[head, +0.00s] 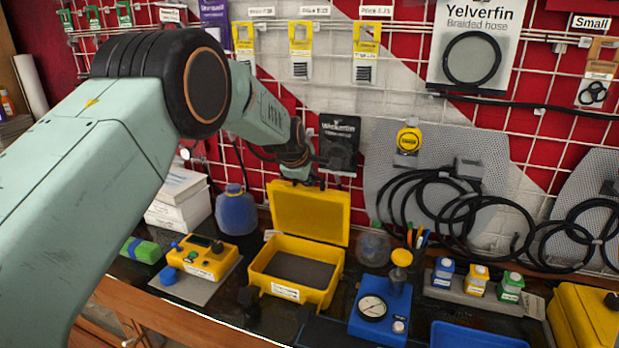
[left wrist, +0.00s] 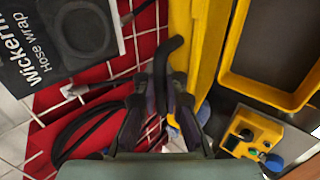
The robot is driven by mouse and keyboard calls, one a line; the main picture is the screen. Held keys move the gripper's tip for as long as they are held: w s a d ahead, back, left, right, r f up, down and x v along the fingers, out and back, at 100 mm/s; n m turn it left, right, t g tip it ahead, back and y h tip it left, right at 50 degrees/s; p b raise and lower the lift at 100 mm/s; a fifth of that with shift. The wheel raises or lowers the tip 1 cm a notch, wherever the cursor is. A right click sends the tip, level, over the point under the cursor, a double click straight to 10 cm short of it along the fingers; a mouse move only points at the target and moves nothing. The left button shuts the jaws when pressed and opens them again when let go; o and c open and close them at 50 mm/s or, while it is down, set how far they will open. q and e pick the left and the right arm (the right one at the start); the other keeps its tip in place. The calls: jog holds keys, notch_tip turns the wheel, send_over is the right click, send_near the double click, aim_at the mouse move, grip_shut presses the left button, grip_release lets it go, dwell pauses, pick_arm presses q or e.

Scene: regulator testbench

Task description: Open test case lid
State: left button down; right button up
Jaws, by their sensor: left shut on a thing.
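The yellow test case (head: 298,292) stands on the bench with its grey-lined inside showing. Its yellow lid (head: 310,213) stands raised at the back, tilted up from the case. My left gripper (head: 318,180) is at the lid's top edge. In the left wrist view the left gripper (left wrist: 172,90) is shut at a dark curved piece by the lid (left wrist: 192,40); the exact contact is partly hidden. The open case (left wrist: 285,95) also shows there. My right gripper is not in view.
A yellow control box (head: 203,256) and a blue jug (head: 237,212) stand left of the case. A blue gauge stand (head: 381,314) is close on its right. Behind is a wire grid wall with hanging packets and black hoses (head: 455,205).

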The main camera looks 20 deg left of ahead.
pick_arm(q)
jog(key=shift+r, duration=0.3)
jog(key=c, duration=1.8)
grip_release()
jog(key=shift+o, duration=0.3)
jog(key=shift+s+d, duration=0.15)
jog(key=shift+s, duration=0.15)
jog(key=shift+s+r, duration=0.15)
jog(key=shift+r, duration=0.1)
jog(key=v, duration=1.1)
jog(key=shift+o, duration=0.3)
jog(key=shift+s+r, duration=0.15)
